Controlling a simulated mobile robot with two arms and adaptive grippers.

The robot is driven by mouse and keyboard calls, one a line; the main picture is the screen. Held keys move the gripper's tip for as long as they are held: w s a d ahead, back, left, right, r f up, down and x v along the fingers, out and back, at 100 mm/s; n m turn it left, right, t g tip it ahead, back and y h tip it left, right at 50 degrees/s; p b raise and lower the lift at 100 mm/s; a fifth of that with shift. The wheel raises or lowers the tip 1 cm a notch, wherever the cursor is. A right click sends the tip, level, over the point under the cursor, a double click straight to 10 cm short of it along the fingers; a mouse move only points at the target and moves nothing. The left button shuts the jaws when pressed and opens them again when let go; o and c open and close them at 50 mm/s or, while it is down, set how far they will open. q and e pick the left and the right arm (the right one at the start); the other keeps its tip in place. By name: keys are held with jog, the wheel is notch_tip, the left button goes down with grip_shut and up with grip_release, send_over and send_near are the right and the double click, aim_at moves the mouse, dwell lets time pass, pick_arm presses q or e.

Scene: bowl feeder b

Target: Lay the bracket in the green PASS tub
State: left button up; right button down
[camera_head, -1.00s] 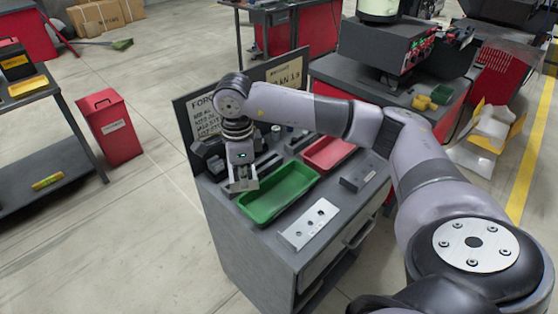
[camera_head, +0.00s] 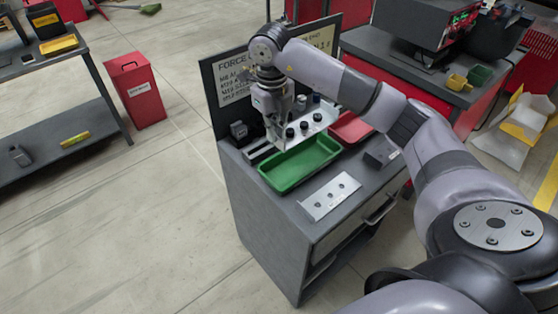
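A silver bracket (camera_head: 311,129), a flat plate with dark round holes, shows above the back edge of the green tub (camera_head: 278,186) in the head view. My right gripper (camera_head: 275,137) is at the plate's left end and appears shut on it; the fingertips are partly hidden. The green tub is empty and stands on the grey bench. A second, similar silver plate with holes (camera_head: 330,196) lies on the bench in front of the tub. My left gripper is not in view.
A red tub (camera_head: 352,127) and a small dark grey block (camera_head: 380,159) are right of the green tub. A dark sign board (camera_head: 226,106) stands behind the bench. A red bin (camera_head: 136,91) stands on the floor at left.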

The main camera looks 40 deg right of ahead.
notch_tip(320, 180, down, 12)
jog(key=shift+f+p, duration=0.2)
jog(key=shift+p, duration=0.8)
jog(key=shift+f, duration=0.1)
jog(key=shift+f+b, duration=0.6)
jog(key=shift+b, duration=0.05)
jog(key=c, duration=1.8)
grip_release()
jog(key=shift+s, duration=0.1)
jog(key=shift+r+p, duration=0.55)
notch_tip(320, 180, up, 12)
jog(key=b, duration=0.2)
jog(key=shift+a+b, duration=0.25)
jog(key=shift+b, duration=0.05)
jog(key=shift+r, duration=0.1)
